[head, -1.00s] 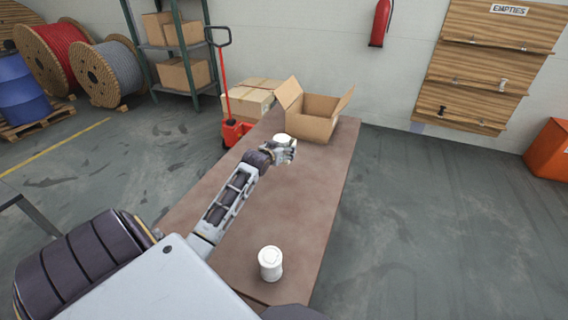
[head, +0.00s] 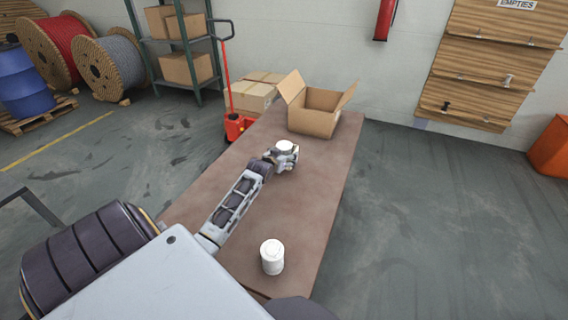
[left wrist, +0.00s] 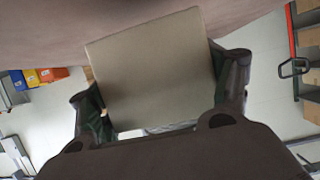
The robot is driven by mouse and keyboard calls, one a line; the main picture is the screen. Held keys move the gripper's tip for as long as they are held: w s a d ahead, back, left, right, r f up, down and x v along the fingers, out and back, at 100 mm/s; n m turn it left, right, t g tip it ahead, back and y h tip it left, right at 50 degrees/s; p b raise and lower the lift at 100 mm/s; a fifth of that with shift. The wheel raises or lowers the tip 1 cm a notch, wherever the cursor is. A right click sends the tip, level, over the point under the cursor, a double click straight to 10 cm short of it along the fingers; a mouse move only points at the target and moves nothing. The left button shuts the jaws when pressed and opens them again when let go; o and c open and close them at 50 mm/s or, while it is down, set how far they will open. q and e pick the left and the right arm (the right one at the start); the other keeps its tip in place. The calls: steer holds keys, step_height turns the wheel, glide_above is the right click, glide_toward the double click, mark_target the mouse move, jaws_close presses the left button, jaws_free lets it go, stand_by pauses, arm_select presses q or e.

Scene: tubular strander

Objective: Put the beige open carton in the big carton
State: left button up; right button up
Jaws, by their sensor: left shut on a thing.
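The big carton (head: 312,121) stands open, flaps spread, at the far end of the brown table (head: 310,190). My left gripper (head: 284,157) is over the table, short of the big carton and apart from it. In the left wrist view its fingers are shut on a beige box-like thing (left wrist: 155,72), which I take for the beige carton. One flat face shows; its opening is hidden. In the head view the held thing is too small to make out clearly. My right gripper is not in view.
A white can (head: 271,256) stands on the near part of the table. A red pallet truck (head: 236,127) with closed cartons (head: 250,97) is beyond the table's left edge. The table between gripper and big carton is clear. Floor to the right is free.

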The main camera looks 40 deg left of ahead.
arm_select(q)
steer(key=shift+f, duration=1.85)
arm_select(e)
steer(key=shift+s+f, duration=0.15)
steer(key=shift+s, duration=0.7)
arm_select(q)
steer(key=shift+f, duration=0.1)
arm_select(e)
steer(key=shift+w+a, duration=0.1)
